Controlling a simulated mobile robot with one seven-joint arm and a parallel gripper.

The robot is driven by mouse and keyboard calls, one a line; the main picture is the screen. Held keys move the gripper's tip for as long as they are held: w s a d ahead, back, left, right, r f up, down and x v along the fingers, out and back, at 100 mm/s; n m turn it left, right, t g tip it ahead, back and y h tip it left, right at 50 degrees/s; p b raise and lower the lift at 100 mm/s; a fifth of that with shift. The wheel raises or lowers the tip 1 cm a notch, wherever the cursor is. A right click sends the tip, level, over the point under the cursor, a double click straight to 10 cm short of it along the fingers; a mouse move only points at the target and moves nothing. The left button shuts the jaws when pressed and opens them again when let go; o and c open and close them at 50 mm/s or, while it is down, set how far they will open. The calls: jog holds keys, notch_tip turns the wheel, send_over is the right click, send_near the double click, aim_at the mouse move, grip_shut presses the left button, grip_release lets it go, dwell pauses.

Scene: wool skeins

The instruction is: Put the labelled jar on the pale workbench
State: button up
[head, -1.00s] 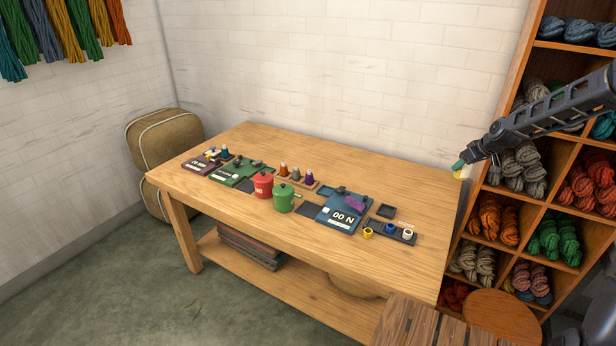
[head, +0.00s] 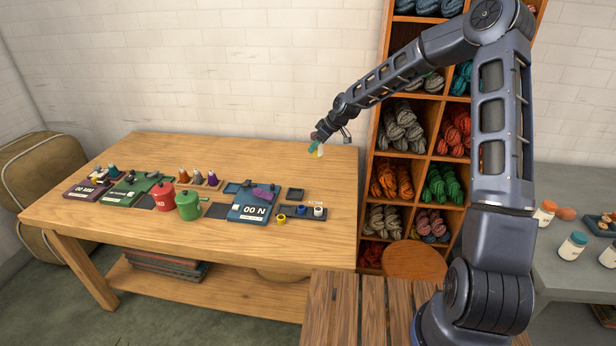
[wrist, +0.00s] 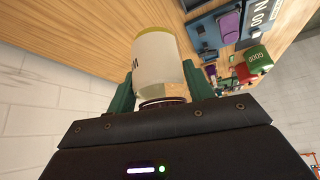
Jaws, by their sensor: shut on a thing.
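My gripper (wrist: 160,100) is shut on a cream jar (wrist: 158,62) with a yellow end and a dark mark at its left edge. The jar sits between the green fingers, and its label is mostly turned out of view. In the head view my gripper (head: 318,143) and the small jar (head: 319,153) appear over the back right part of the pale wooden workbench (head: 325,185). The jar seems to be held above the top; the exact gap is hard to tell. The workbench also shows in the wrist view (wrist: 75,35).
A red canister (head: 161,196), a green canister (head: 189,205), a blue scale-like device (head: 253,203) and a dark tray of small pots (head: 300,212) stand on the workbench. Its back and right end are clear. A yarn shelf (head: 376,150) and grey table (head: 570,240) are to the right.

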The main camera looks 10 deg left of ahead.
notch_tip(320, 180, down, 16)
jog(key=shift+r, duration=0.2)
dwell(0.4)
jog(key=shift+f, duration=0.1)
jog(key=o, duration=1.1)
jog(key=v, duration=1.2)
jog(key=shift+d, duration=0.1)
